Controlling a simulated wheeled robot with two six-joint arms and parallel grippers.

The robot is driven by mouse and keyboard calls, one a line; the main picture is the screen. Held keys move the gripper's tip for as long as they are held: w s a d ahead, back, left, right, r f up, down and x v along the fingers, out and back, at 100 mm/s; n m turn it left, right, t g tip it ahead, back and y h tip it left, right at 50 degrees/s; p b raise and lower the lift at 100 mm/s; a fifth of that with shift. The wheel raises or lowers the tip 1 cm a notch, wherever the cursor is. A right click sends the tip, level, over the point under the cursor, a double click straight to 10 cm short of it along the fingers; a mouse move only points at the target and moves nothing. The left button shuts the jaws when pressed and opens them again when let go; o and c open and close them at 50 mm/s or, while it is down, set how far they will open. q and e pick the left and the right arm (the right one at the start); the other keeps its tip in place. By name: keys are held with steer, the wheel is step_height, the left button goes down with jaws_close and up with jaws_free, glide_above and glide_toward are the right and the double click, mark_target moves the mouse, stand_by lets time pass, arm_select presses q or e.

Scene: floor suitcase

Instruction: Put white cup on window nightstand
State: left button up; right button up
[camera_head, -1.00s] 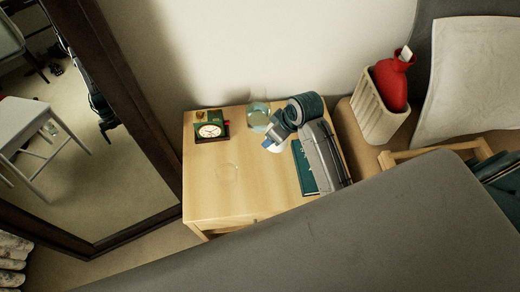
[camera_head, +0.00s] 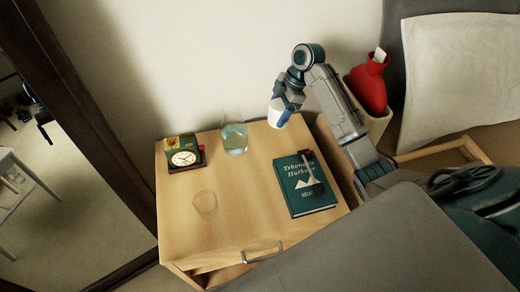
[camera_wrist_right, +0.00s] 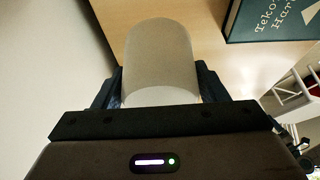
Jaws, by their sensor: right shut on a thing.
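The white cup (camera_head: 277,113) is held in my right gripper (camera_head: 284,108), above the back right part of the wooden nightstand (camera_head: 235,215). In the right wrist view the cup (camera_wrist_right: 160,55) fills the space between the two dark fingers (camera_wrist_right: 160,88). The nightstand top (camera_wrist_right: 205,50) shows behind it. The cup looks raised off the top, though the exact gap is hard to tell. My left gripper is not in view.
A red bottle (camera_head: 369,82) stands in a ribbed bin (camera_head: 377,123). The front middle top is clear.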

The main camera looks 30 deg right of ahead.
step_height(320, 180, down, 8)
steer(key=shift+f+b, duration=0.15)
steer(key=shift+b, duration=0.15)
steer(key=shift+f, duration=0.1)
steer(key=o, duration=1.1)
steer(key=p+v, duration=0.1)
steer(key=v, duration=1.1)
